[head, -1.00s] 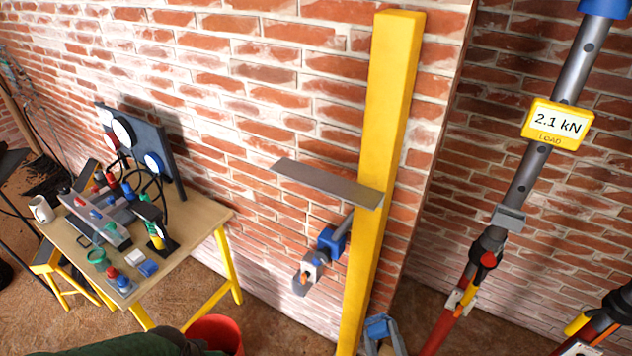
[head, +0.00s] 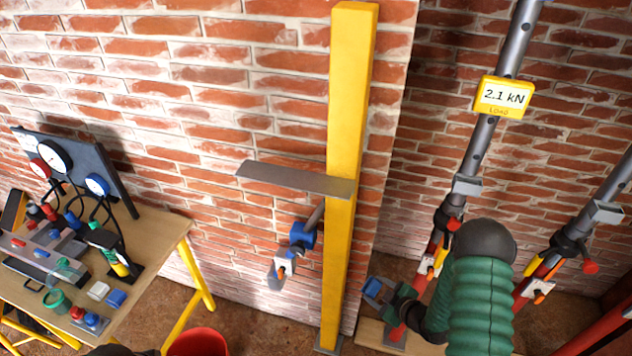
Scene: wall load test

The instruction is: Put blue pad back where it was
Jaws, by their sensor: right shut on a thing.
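A small blue pad (head: 117,298) lies on the wooden table at the left, just right of a white pad (head: 98,290). My right gripper (head: 374,289) is low, right of the yellow post, at the end of my green-sleeved arm. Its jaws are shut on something. My left gripper is not in view.
The yellow post (head: 345,120) with a grey shelf plate (head: 295,180) stands before the brick wall. A blue-and-grey clamp (head: 300,238) juts below the plate. A red bucket (head: 197,343) is beside the table (head: 165,225). Metal props stand at the right.

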